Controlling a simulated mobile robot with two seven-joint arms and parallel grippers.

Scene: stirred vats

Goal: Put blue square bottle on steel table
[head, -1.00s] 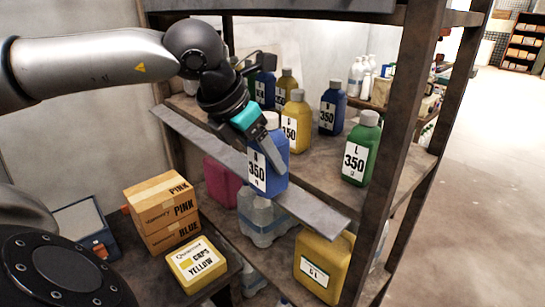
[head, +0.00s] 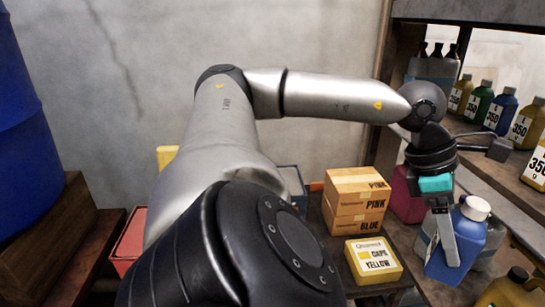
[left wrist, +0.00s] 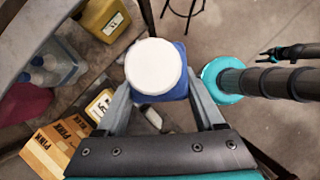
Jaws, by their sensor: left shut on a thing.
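The blue square bottle (head: 466,238) hangs upright or slightly tilted in my left gripper (head: 446,238), which is shut on it. Its label does not show now. In the left wrist view its white cap (left wrist: 153,66) faces the camera, with the blue shoulders (left wrist: 172,92) between the two fingers. The bottle is in front of the shelf rack, clear of its boards. I cannot make out a steel table.
Several bottles, one of them green (head: 476,103), stand on the rack shelf (head: 490,170) at right. Orange boxes (head: 357,195) and a yellow box (head: 373,262) sit below, left of the held bottle. A blue drum (head: 25,110) stands at far left. Floor shows in the left wrist view.

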